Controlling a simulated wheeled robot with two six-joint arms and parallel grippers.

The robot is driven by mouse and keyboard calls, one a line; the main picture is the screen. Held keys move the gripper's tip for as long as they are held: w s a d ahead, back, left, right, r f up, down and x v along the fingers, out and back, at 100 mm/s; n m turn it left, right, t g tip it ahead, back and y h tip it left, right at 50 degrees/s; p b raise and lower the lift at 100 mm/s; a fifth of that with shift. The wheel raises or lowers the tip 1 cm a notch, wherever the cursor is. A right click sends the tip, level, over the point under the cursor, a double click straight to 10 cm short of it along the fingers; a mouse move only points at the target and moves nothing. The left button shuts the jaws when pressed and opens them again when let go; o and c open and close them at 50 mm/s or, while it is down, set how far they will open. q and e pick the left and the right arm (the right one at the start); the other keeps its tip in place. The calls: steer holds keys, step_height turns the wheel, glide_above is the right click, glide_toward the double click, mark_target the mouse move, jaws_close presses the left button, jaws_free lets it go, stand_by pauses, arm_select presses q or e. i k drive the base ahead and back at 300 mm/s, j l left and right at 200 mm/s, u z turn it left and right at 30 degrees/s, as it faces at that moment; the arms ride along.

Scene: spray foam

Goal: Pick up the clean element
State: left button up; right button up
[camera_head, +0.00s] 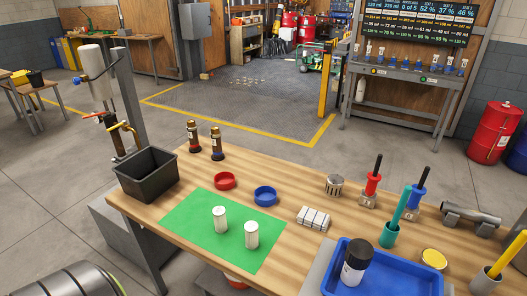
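Two white cylindrical elements stand upright on a green mat (190,230) on the wooden workbench. The left element (220,219) and the right element (251,234) are close together but apart. Both look pale and alike, and I cannot tell from this view which one is the clean element. Neither of my grippers is in view, and nothing touches the elements.
A black bin (147,176) stands left of the mat. Red (225,180) and blue (265,196) rings lie behind it, with two dark bottles (217,144) farther back. A white block (313,218) and a blue tray (408,282) holding a black-and-white can (356,262) are to the right.

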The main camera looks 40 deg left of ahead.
mark_target(251, 228)
steer(key=u, duration=1.3)
